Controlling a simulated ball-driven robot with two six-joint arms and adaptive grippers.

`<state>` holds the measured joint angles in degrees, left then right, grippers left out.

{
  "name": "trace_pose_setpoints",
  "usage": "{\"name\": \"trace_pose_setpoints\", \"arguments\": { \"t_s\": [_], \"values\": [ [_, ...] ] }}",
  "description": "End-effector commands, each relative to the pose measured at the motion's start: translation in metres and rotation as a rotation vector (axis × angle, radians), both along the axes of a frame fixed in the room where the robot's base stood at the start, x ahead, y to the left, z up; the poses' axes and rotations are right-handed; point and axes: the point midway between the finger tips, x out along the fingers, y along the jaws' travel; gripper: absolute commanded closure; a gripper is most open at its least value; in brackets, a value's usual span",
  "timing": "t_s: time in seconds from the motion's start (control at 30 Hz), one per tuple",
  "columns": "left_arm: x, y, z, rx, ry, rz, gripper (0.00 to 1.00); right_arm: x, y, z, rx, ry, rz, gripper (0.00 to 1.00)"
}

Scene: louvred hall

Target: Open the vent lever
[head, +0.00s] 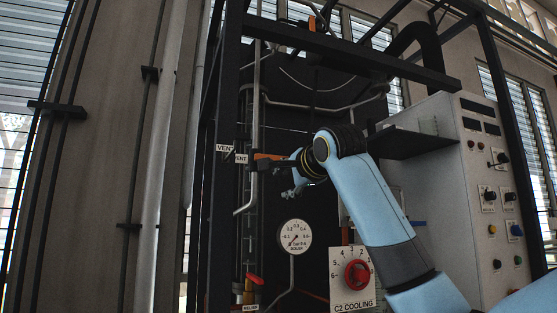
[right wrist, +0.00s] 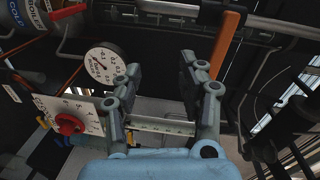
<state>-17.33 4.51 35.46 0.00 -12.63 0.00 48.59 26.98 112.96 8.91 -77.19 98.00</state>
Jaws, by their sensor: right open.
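The vent lever has an orange handle (head: 268,156) beside the VENT labels (head: 226,148) on the dark frame. In the head view the handle runs roughly level, and my right gripper (head: 282,178) is close to it, partly overlapping it. In the right wrist view the orange handle (right wrist: 226,45) slants at the upper right, outside the right-hand finger. My right gripper (right wrist: 158,68) is open there, with nothing between its fingers. Whether a finger touches the handle I cannot tell. The lever's pivot is hard to make out. My left gripper is not in view.
A round boiler gauge (head: 295,236) and a C2 COOLING panel with a red knob (head: 357,273) are below. A red-handled relief valve (head: 254,279) is at lower left. A grey control cabinet (head: 468,150) stands at right. Pipes and dark frame posts surround the lever.

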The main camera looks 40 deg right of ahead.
Motion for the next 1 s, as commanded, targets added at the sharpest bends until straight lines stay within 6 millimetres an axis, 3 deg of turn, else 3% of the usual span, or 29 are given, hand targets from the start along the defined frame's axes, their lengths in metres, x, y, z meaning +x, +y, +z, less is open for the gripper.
{"name": "trace_pose_setpoints", "arguments": {
  "t_s": [0.03,0.1,0.3,0.47,0.93,1.0],
  "values": [
    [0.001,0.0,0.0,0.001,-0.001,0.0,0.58,-0.013,0.002,0.024,0.026,-0.045,-0.004,0.6],
    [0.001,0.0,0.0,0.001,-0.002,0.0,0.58,-0.027,0.005,0.046,0.06,-0.087,-0.007,0.6],
    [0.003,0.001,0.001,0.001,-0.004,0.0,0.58,-0.039,0.007,0.068,0.101,-0.131,-0.01,0.6],
    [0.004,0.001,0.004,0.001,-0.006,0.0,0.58,-0.025,0.004,0.068,0.105,-0.13,-0.011,0.6],
    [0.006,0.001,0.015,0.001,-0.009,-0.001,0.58,0.039,-0.012,0.068,0.103,-0.129,-0.011,0.6],
    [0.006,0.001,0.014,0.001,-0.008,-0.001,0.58,0.038,-0.012,0.067,0.099,-0.131,-0.01,0.6]
  ]
}}
